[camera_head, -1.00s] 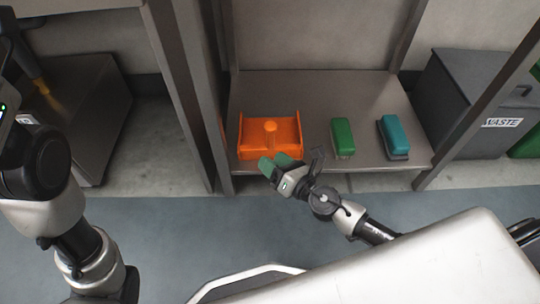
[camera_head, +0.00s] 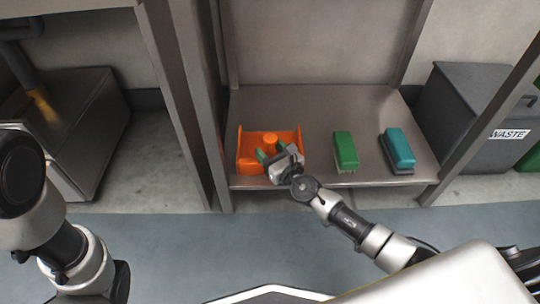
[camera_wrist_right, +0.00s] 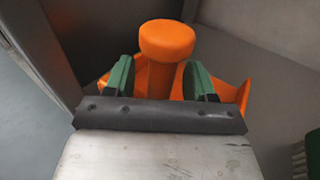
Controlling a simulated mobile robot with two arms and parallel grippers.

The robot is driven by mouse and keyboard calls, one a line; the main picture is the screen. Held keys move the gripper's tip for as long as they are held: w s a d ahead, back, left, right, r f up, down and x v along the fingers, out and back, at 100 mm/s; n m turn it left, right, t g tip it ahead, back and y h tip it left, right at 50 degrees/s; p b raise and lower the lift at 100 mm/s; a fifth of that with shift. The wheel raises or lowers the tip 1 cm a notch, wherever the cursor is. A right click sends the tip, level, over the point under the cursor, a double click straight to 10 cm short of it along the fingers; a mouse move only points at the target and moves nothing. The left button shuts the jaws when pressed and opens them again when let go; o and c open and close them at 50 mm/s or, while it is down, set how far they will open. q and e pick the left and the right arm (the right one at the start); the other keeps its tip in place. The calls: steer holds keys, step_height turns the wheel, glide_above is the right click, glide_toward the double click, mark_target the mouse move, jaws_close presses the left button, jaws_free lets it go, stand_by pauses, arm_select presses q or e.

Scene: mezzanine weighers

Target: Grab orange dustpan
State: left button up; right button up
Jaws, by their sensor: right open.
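The orange dustpan (camera_head: 246,161) lies on the left part of a metal shelf, with its round-topped handle (camera_head: 270,140) standing up. My right gripper (camera_head: 270,154) is at the front of the dustpan, over its near part and partly hiding it. In the right wrist view the two green fingers (camera_wrist_right: 160,78) are apart, with the orange handle (camera_wrist_right: 167,42) showing between and beyond them. I cannot tell whether the fingers touch it. My left arm shows at the left edge of the head view, but its gripper is out of view.
The metal shelf (camera_head: 315,115) also bears a green brush (camera_head: 345,150) and a teal brush (camera_head: 399,149) right of the dustpan. Upright posts flank the shelf. A grey waste bin (camera_head: 470,110) stands at the right.

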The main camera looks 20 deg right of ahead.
steer(key=shift+w+a, duration=0.2)
steer(key=shift+w, duration=0.5)
jaws_close()
steer(key=shift+r, duration=0.1)
